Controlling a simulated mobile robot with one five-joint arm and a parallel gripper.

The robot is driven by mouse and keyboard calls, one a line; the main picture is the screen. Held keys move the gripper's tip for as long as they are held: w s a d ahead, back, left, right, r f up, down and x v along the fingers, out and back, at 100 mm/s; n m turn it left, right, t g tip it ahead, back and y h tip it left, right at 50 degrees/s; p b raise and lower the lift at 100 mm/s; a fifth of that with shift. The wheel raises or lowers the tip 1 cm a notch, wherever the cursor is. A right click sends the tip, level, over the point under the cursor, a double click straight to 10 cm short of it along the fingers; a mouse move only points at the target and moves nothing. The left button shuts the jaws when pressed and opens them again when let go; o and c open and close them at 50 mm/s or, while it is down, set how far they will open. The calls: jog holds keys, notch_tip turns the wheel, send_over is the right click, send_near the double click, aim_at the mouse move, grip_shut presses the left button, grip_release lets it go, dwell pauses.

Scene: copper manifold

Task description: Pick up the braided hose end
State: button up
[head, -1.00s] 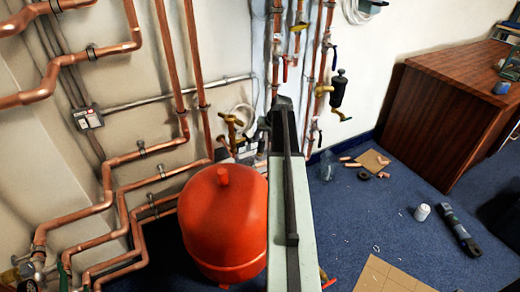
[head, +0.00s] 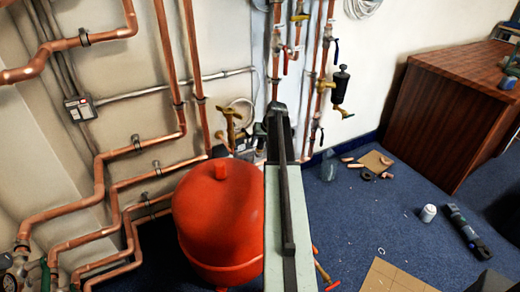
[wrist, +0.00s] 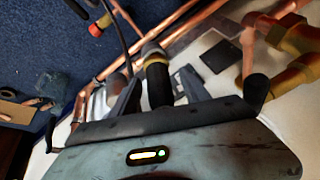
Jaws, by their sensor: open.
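In the wrist view, a black cylindrical end with a yellow band and grey collar (wrist: 157,78) stands between the grey jaws of my gripper (wrist: 158,90). The jaws are open, with one on each side of it. I cannot tell whether either jaw touches it, and no braid is clear on it, so I cannot be sure it is the braided hose end. In the head view my own arm hides the gripper and whatever is in front of it.
Copper pipes (wrist: 195,35) and brass fittings (wrist: 293,38) crowd the gripper in the wrist view. In the head view a red vessel (head: 215,220) stands left of my arm. A white can (head: 428,213) and dark tool (head: 465,233) lie on the blue floor at right.

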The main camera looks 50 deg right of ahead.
grip_shut()
jog(key=shift+a+r, duration=0.1)
jog(key=shift+r, duration=0.05)
jog(key=shift+r+p, duration=0.3)
jog(key=shift+p, duration=0.2)
notch_tip(320, 180, up, 3)
jog(key=p, duration=0.3)
jog(key=shift+r, duration=0.15)
jog(key=s+a, duration=0.3)
jog(key=s, duration=0.4)
jog(key=s+a+p, duration=0.1)
jog(key=s+a, duration=0.2)
jog(key=s, duration=0.4)
jog(key=shift+s+a+r, duration=0.2)
jog(key=shift+a+r, duration=0.2)
jog(key=shift+r, duration=0.05)
jog(key=shift+r, duration=0.1)
notch_tip(320, 180, up, 4)
jog(key=p, duration=0.4)
jog(key=shift+r+p, duration=0.15)
jog(key=shift+p, duration=0.15)
